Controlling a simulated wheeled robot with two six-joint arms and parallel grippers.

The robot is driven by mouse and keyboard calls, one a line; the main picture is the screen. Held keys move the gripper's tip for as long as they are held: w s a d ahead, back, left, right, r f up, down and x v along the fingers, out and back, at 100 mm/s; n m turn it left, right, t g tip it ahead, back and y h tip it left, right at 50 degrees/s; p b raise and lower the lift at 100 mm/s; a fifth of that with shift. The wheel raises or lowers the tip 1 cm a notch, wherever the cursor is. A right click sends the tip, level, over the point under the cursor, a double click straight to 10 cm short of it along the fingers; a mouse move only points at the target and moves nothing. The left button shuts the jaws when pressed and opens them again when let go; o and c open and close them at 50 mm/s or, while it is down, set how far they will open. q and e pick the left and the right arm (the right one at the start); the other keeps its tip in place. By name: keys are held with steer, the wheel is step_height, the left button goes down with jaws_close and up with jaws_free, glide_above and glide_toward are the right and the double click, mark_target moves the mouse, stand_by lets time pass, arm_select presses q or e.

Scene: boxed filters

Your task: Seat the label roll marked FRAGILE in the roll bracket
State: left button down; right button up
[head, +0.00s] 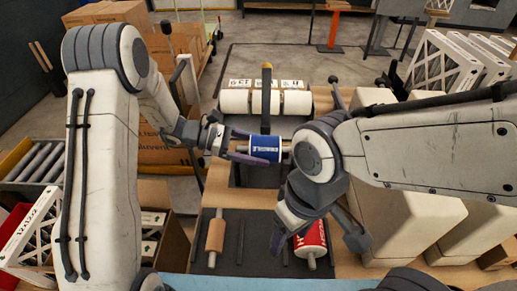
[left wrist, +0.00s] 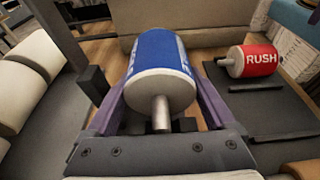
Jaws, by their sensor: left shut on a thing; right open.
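A blue roll (head: 265,148) with white lettering I cannot read for certain and pale ends is held by my left gripper (head: 238,146). In the left wrist view the blue roll (left wrist: 160,75) sits between the two purple fingers, its metal spindle end pointing at the camera. It is above a dark recess (head: 250,176) in the bench; I cannot tell whether it touches anything there. I cannot tell for sure which part is the roll bracket.
A dark tray (head: 229,258) holds a brown roll (head: 215,235) and the red roll. Pale boxes (head: 385,235) crowd the right; a roller conveyor (head: 35,165) is at left.

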arm_select(q)
steer(key=shift+f+b, duration=1.5)
steer(key=shift+f, duration=0.75)
jaws_free()
steer(key=b+v, duration=0.1)
steer(key=v, duration=0.9)
steer(key=shift+a, duration=0.25)
steer(key=shift+r, duration=0.15)
